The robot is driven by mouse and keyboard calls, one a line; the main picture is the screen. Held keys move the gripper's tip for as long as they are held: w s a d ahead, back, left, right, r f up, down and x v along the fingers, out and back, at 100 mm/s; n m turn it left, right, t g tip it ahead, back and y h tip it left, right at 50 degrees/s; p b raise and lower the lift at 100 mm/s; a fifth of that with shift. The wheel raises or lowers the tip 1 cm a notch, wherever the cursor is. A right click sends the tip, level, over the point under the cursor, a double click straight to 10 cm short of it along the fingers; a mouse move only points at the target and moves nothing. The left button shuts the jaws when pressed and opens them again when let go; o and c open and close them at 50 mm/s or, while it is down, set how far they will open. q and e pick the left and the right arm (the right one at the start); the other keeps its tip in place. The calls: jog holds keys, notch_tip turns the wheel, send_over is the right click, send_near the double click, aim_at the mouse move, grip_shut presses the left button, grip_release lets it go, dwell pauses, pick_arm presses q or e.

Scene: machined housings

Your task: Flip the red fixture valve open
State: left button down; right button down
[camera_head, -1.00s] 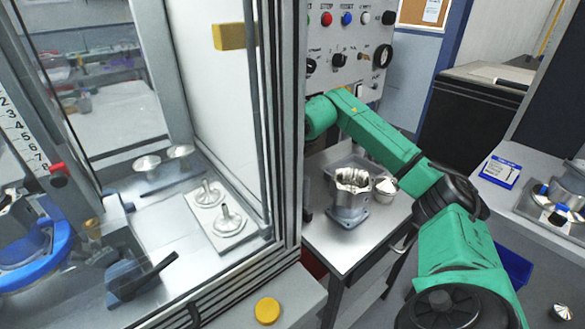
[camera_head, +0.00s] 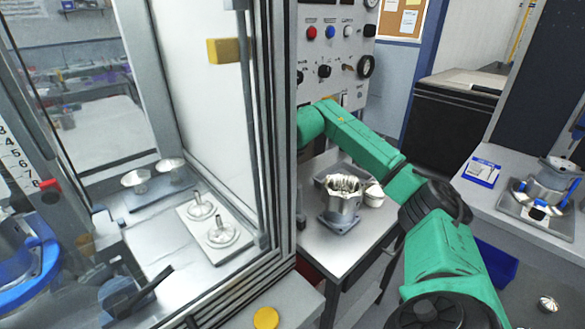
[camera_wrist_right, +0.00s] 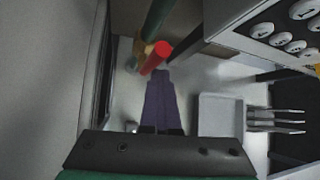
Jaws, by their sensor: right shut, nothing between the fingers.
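The red fixture valve handle (camera_wrist_right: 157,57) shows in the right wrist view, just ahead of the fingertips. It sits slanted by a brass-coloured fitting (camera_wrist_right: 141,50) and a green pipe (camera_wrist_right: 158,20). My right gripper (camera_wrist_right: 158,76) is shut and empty, its purple fingers together and pointing at the handle. I cannot tell whether the tips touch it. In the head view my green right arm reaches left behind the machine's frame, which hides the gripper and the valve. My left gripper is not in view.
The control panel (camera_head: 340,45) stands behind my right arm. A metal housing (camera_head: 341,205) sits on the small table below the arm. The glazed machine's corner post (camera_head: 283,120) is close on the left. In the wrist view a pale tray (camera_wrist_right: 220,118) lies right of the fingers.

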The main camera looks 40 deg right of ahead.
notch_tip(320, 180, up, 20)
jog(key=p, duration=0.1)
jog(key=shift+p, duration=0.3)
dwell(0.4)
